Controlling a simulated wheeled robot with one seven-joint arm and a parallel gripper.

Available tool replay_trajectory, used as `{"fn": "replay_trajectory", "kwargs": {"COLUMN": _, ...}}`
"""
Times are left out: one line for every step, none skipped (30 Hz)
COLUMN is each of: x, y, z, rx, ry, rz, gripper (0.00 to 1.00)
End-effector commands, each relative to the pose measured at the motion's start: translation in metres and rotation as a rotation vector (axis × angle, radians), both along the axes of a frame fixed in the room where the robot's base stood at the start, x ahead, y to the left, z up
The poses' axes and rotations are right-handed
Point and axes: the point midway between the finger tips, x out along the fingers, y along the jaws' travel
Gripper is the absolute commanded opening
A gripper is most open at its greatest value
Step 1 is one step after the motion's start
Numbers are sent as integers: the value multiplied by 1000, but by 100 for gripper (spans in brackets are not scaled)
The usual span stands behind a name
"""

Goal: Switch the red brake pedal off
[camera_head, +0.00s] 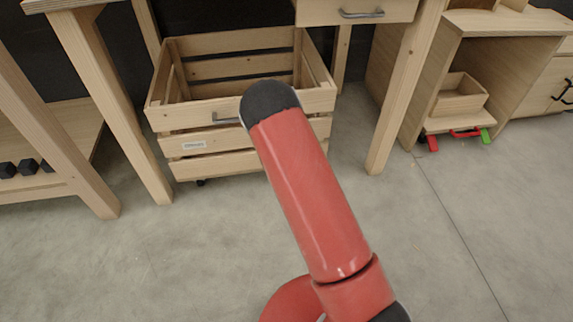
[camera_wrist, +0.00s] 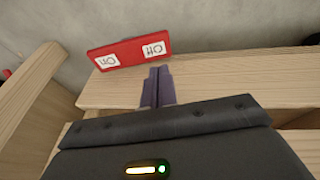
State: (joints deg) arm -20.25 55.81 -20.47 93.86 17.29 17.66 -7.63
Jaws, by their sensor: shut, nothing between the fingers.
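The red brake pedal (camera_wrist: 130,54) shows in the wrist view, just beyond the edge of a light wooden board. It is a flat red bar with a white "On" label on its left and a white "Off" label on its right, both upside down. My gripper (camera_wrist: 160,70) is shut and empty, its dark fingertips over the board, close to the pedal's "Off" end. I cannot tell whether they touch it. Which way the pedal is tilted is not clear. In the head view my red arm covers the middle, and I cannot make out my gripper or this pedal there.
A slatted wooden crate (camera_head: 195,143) stands under a wooden table (camera_head: 110,110). At the right, small red (camera_head: 433,143) and green (camera_head: 487,136) parts show low under a wooden cabinet (camera_head: 440,75). Table legs flank the crate. The grey floor (camera_head: 120,260) in front is clear.

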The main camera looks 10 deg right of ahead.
Motion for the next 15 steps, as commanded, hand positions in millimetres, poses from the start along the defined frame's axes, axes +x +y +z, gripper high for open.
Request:
{"fn": "replay_trajectory", "kwargs": {"x": -4, "y": 6, "z": 15, "rx": 2, "ry": -3, "rz": 2, "gripper": 0}}
{"fn": "replay_trajectory", "kwargs": {"x": -6, "y": 8, "z": 21, "rx": 1, "ry": -2, "rz": 2, "gripper": 0}}
{"fn": "replay_trajectory", "kwargs": {"x": -8, "y": 11, "z": 29, "rx": 0, "ry": -1, "rz": 3, "gripper": 0}}
{"fn": "replay_trajectory", "kwargs": {"x": -11, "y": 13, "z": 34, "rx": 0, "ry": 0, "rz": 3, "gripper": 0}}
{"fn": "replay_trajectory", "kwargs": {"x": -12, "y": 15, "z": 40, "rx": 0, "ry": -2, "rz": 3, "gripper": 0}}
{"fn": "replay_trajectory", "kwargs": {"x": -14, "y": 18, "z": 47, "rx": 2, "ry": -3, "rz": 2, "gripper": 0}}
{"fn": "replay_trajectory", "kwargs": {"x": -16, "y": 19, "z": 51, "rx": 0, "ry": -2, "rz": 3, "gripper": 0}}
{"fn": "replay_trajectory", "kwargs": {"x": -17, "y": 21, "z": 55, "rx": 0, "ry": -2, "rz": 3, "gripper": 0}}
{"fn": "replay_trajectory", "kwargs": {"x": -19, "y": 22, "z": 60, "rx": 0, "ry": -1, "rz": 2, "gripper": 0}}
{"fn": "replay_trajectory", "kwargs": {"x": -20, "y": 23, "z": 63, "rx": -1, "ry": -1, "rz": 2, "gripper": 0}}
{"fn": "replay_trajectory", "kwargs": {"x": -21, "y": 24, "z": 66, "rx": 0, "ry": -1, "rz": 1, "gripper": 0}}
{"fn": "replay_trajectory", "kwargs": {"x": -22, "y": 26, "z": 69, "rx": 0, "ry": -1, "rz": 1, "gripper": 0}}
{"fn": "replay_trajectory", "kwargs": {"x": -23, "y": 26, "z": 70, "rx": 1, "ry": -1, "rz": 1, "gripper": 0}}
{"fn": "replay_trajectory", "kwargs": {"x": -23, "y": 27, "z": 72, "rx": 0, "ry": -1, "rz": 1, "gripper": 0}}
{"fn": "replay_trajectory", "kwargs": {"x": -24, "y": 27, "z": 73, "rx": 0, "ry": 0, "rz": 1, "gripper": 0}}
